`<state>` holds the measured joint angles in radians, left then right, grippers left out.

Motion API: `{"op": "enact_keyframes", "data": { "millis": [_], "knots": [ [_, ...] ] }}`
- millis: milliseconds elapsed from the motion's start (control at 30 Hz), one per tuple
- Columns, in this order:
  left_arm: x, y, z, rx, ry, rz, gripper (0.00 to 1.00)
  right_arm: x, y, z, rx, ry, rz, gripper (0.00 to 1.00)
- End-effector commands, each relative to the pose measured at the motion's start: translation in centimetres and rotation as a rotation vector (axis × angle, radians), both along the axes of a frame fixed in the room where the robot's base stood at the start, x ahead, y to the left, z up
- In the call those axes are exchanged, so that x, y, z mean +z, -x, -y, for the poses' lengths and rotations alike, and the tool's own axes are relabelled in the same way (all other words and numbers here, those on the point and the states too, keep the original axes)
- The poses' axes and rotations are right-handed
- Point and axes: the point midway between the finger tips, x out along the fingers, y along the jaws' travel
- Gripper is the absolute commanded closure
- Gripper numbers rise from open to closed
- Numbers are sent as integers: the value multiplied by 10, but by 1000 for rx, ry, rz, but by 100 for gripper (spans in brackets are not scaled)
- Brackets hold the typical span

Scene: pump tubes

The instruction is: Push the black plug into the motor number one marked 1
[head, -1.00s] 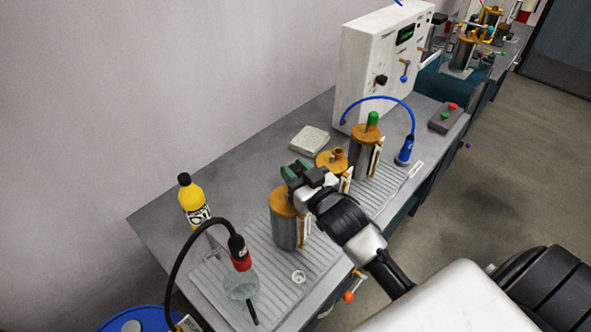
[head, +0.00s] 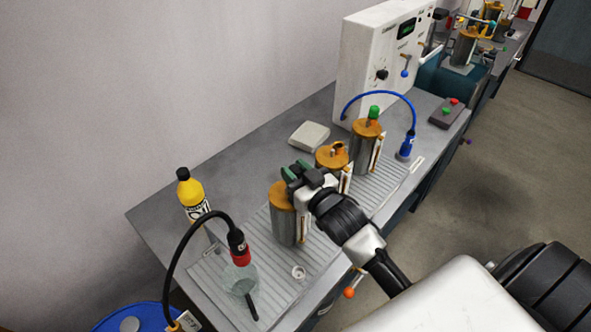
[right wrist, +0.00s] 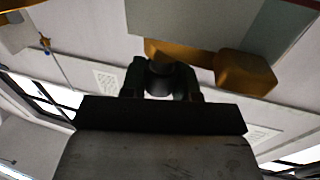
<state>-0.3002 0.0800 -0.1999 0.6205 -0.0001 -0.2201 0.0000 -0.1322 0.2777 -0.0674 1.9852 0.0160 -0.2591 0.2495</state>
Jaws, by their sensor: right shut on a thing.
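Three grey cylinder motors with orange tops stand in a row on the ribbed mat in the head view: a front one (head: 289,228), a middle one (head: 331,157) and a back one (head: 362,152). I cannot read a number on any of them. My right gripper (head: 296,174) is at the front motor's top and partly covers it. It is shut on a small dark round thing, likely the black plug (right wrist: 160,80), which shows between the fingers in the right wrist view. The fingers hide it in the head view. I cannot tell whether it touches the motor. My left gripper is not in view.
A green plug (head: 374,112) sits on the back motor. A black cable with a red-banded end (head: 238,246) hangs over a glass beaker (head: 240,279) in front. A yellow bottle (head: 191,193) stands left. A white control box (head: 378,65) with a blue cable stands behind.

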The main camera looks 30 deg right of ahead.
Motion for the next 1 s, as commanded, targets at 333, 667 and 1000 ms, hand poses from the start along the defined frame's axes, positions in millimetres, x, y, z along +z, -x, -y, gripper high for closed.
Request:
{"op": "enact_keyframes", "data": {
  "millis": [333,667,1000],
  "knots": [
    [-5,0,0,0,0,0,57,-9,0,0,0,0,1,93],
    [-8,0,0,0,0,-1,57,-15,0,0,0,0,-1,93],
    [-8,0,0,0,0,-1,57,-15,0,0,0,-1,-3,42]
  ]
}}
